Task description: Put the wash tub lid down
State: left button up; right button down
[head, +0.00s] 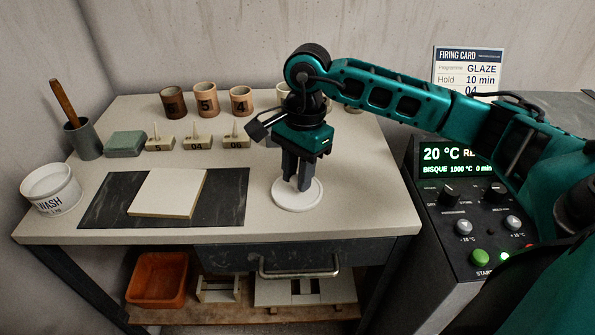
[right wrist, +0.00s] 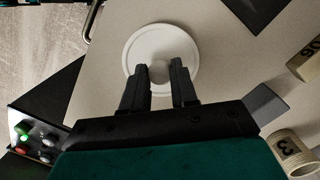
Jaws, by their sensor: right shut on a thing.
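The wash tub lid is a white round disc (head: 283,200) with a small round knob, at the right front part of the table. My right gripper (head: 303,183) points down over it and is shut on the lid's knob. In the right wrist view the lid (right wrist: 140,45) lies flat under the fingertips (right wrist: 160,75), with the knob between them. I cannot tell whether the lid touches the table or is just above it. The white wash tub (head: 52,190) stands open at the table's left front edge. My left gripper is not in view.
A dark mat (head: 230,195) with a pale slab (head: 167,193) lies left of the lid. Behind are numbered cups (head: 207,98), small cone blocks (head: 197,143), a green sponge-like block (head: 126,144) and a grey pot (head: 82,139). A kiln control panel (head: 470,205) stands right of the table.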

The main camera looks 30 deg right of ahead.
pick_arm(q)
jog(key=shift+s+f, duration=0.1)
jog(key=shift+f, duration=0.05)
pick_arm(e)
jog(key=shift+f, duration=0.2)
jog(key=c, duration=0.9)
grip_release()
jog(key=shift+r, duration=0.1)
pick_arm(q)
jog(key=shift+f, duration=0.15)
pick_arm(e)
jog(key=shift+r, duration=0.6)
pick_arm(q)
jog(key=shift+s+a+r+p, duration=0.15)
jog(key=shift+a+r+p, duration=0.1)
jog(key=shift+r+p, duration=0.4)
pick_arm(e)
jog(key=r, duration=0.3)
jog(key=d+r, duration=0.1)
jog(key=r, duration=0.7)
jog(key=shift+w+d, duration=0.15)
jog(key=shift+d, duration=0.05)
